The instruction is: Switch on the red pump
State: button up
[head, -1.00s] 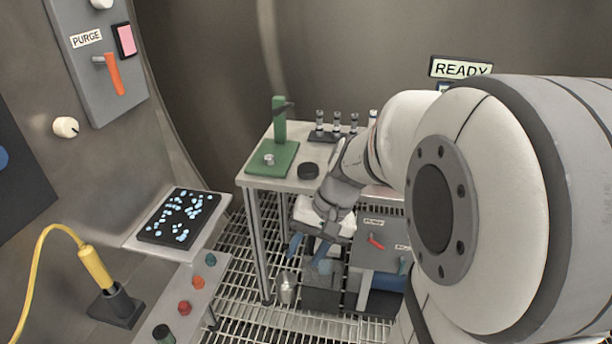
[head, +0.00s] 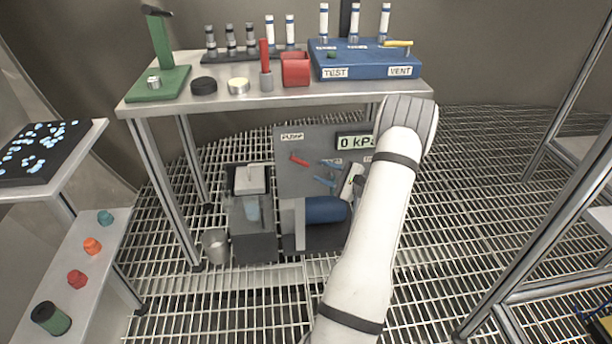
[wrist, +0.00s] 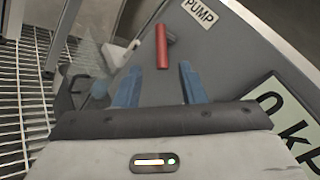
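The red pump lever (head: 299,160) is on the grey panel (head: 285,178) below the table, under the PUMP label (head: 292,136). It slants slightly down to the right in the head view. In the wrist view the red lever (wrist: 162,48) stands just ahead of the fingertips, between their lines. My gripper (head: 317,170) has two blue fingers spread apart beside the lever, to its right in the head view. In the wrist view my gripper (wrist: 160,76) is open with nothing between the fingers. I see no contact with the lever.
A display (head: 354,141) reading "0 kPa" is on the panel's right, close to my gripper. A blue tank (head: 325,210) lies below the panel. A grey machine (head: 252,232) and a metal cup (head: 215,246) stand to the left. The table (head: 290,97) overhangs above.

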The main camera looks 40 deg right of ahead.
aim_at(306, 164)
jog(key=x, duration=0.2)
jog(key=b+x, duration=0.1)
jog(key=x, duration=0.2)
jog(key=b+x, duration=0.1)
jog(key=x, duration=0.1)
jog(key=shift+w+d+f, duration=0.25)
jog(key=shift+w+f, duration=0.05)
